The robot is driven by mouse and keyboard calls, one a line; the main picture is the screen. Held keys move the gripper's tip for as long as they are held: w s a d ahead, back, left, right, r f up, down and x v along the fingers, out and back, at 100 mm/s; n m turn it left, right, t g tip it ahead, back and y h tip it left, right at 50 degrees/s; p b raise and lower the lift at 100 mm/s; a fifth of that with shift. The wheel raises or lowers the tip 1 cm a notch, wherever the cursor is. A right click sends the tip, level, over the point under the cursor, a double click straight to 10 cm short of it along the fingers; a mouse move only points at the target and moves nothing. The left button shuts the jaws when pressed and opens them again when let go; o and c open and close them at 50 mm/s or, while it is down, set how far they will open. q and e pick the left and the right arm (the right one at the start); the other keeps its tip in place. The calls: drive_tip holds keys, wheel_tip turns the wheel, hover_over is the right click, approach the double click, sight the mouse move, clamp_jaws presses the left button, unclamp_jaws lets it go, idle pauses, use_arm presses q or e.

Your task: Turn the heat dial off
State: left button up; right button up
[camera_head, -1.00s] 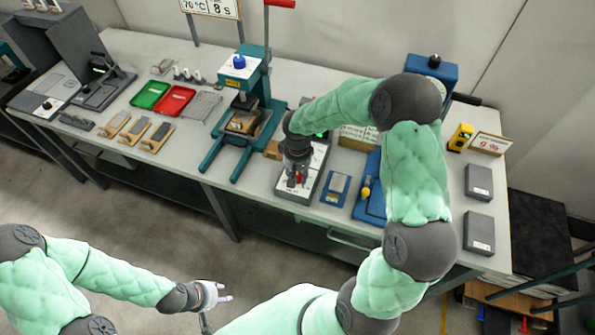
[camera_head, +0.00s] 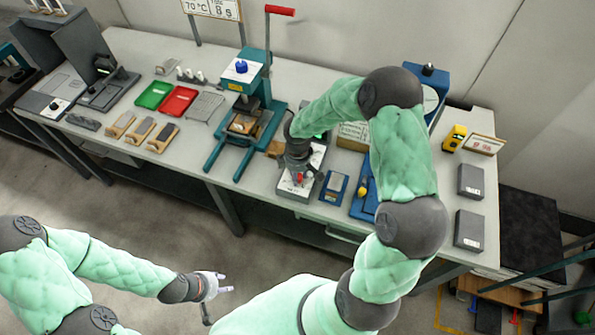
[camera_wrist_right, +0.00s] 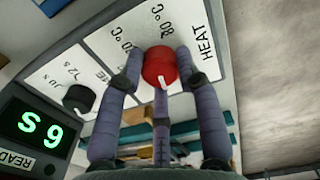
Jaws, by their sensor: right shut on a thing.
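The red heat dial (camera_wrist_right: 159,65) sits on the white control panel (camera_wrist_right: 205,62), beside the printed word HEAT and temperature marks. Its white pointer mark faces the bottom of the right wrist view. My right gripper (camera_wrist_right: 160,80) is shut on the dial, with fingers at its left and right sides. In the head view, my right gripper (camera_head: 299,178) is over the control box (camera_head: 288,192) near the table's front edge, and mostly hides the dial. My left gripper (camera_head: 224,283) is open and empty, away from the table at the lower left.
A black dial (camera_wrist_right: 78,98) and a green lit display (camera_wrist_right: 40,127) are close to the heat dial. A teal press (camera_head: 243,85) stands left of the control box. Grey boxes (camera_head: 470,230) lie at the table's right end.

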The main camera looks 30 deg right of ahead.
drive_tip(key=n+p, duration=0.2)
drive_tip(key=n, duration=0.2)
drive_tip(key=shift+r+n+p, duration=0.1)
drive_tip(key=shift+n+p, duration=1.1)
drive_tip(key=shift+n, duration=0.6)
drive_tip(key=o, duration=1.1)
drive_tip(key=shift+o, duration=0.2)
wheel_tip(320, 180, up, 12)
